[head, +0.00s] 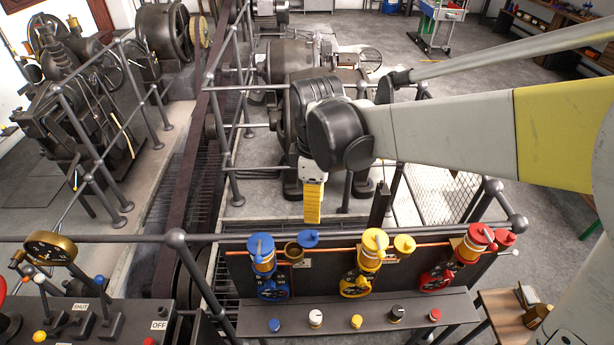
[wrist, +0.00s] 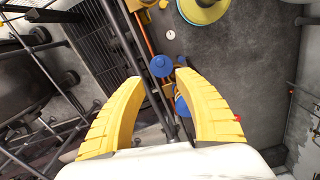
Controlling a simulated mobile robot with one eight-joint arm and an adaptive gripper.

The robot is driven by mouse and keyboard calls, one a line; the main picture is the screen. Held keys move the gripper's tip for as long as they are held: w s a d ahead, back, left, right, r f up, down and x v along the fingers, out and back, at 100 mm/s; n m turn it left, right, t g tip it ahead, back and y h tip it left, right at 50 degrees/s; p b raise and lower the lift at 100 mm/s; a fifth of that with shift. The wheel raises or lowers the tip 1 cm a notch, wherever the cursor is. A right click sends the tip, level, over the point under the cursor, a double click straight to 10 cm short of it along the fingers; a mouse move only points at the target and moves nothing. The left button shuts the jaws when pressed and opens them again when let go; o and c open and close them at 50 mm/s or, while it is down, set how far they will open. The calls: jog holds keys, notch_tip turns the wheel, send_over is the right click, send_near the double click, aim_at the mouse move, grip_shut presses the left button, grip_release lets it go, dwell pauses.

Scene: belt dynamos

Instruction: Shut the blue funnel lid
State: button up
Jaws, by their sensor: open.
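The blue funnel lid (head: 308,238) is a small round cap in the head view. It stands open at the right of a small brass funnel cup (head: 293,251), whose mouth is uncovered. The blue-topped brass oiler (head: 262,252) stands just left of the cup. My gripper (head: 312,221) points down above and slightly behind the lid, apart from it as far as I can tell. In the wrist view my gripper (wrist: 160,80) is open with nothing between its yellow fingers. A blue round part (wrist: 162,66) shows just beyond the fingertips; I cannot tell if it is the lid.
Yellow (head: 404,243) and red (head: 504,239) lids sit further right beside matching oilers. A grey rail (head: 330,237) runs behind the oilers, and a shelf with several knobs (head: 356,305) lies in front. A lever console (head: 90,318) stands left. Dark machinery (head: 295,62) fills the back.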

aim_at(314, 233)
notch_tip(314, 233, down, 10)
jog(key=shift+f, duration=0.2)
grip_shut()
